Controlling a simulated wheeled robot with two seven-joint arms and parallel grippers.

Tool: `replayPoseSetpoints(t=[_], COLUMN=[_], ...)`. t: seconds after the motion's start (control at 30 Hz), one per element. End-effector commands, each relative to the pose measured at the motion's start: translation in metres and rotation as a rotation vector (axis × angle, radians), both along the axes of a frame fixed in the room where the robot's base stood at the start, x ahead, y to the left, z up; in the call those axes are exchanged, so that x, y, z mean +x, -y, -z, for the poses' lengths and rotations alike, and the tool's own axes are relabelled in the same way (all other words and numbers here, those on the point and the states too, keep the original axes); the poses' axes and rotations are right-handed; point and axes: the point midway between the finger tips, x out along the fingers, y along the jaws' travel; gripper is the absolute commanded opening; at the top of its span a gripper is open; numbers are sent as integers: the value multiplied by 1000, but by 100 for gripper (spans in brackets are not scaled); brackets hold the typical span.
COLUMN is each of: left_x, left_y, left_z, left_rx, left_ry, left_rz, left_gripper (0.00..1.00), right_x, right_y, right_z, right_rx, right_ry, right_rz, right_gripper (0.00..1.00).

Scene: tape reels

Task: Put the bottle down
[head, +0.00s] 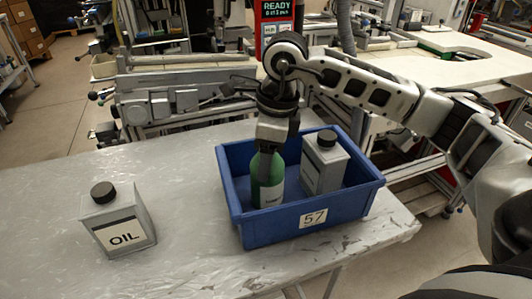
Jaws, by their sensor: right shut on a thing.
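A green bottle (266,183) with a pale label stands upright inside the left part of a blue crate (275,229) marked 57. My right gripper (269,149) comes from above and is shut on the bottle's upper part. The fingers hide the bottle's neck. The crate wall hides the bottle's base, so I cannot tell if it touches the crate floor. My left gripper is not in view.
A grey can with a black cap (323,163) stands in the crate, right of the bottle. A grey OIL can (118,220) stands on the grey table (180,265) to the left. The table between them is clear. Machinery stands behind.

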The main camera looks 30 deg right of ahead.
Motion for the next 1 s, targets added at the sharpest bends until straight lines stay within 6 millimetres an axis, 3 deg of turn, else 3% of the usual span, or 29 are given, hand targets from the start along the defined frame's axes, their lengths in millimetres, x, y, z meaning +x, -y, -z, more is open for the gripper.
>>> replayPoseSetpoints(t=[0.03, 0.07, 0.1, 0.53, 1.0], left_x=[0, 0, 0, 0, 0], left_y=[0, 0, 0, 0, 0], left_z=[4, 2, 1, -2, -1], left_rx=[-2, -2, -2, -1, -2], left_ry=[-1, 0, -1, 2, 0], left_rz=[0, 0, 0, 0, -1], left_gripper=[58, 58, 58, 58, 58], right_x=[0, 0, 0, 0, -8], right_y=[0, 0, 0, 1, 11], right_z=[3, 2, 1, -9, -101], right_rx=[1, 0, 0, 1, 1], right_ry=[2, 0, 0, 3, 5], right_rz=[0, 0, 0, 0, 1], right_gripper=[10, 68, 79, 82, 82])
